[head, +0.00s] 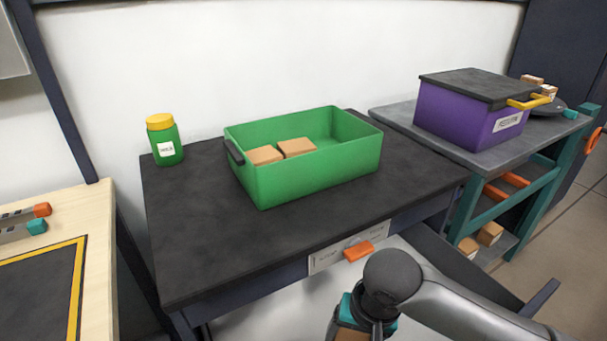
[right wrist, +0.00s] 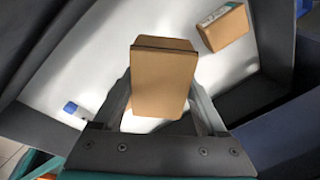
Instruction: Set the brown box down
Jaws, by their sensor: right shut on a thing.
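The brown box (right wrist: 163,80) is held between the two fingers of my right gripper (right wrist: 160,95) in the right wrist view. It hangs over a pale surface (right wrist: 75,65); I cannot tell the gap beneath it. In the head view my right gripper (head: 362,312) is at the bottom edge, in front of the dark table, pointing down. Only a small brown patch of the box (head: 348,336) shows there. My left gripper is in neither view.
A second brown box (right wrist: 223,27) lies on the pale surface beside the held one. On the dark table (head: 210,240) stand a green bin (head: 320,173) with two brown boxes (head: 296,147) inside and a green jar (head: 165,142). A purple lidded box (head: 458,117) stands at right.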

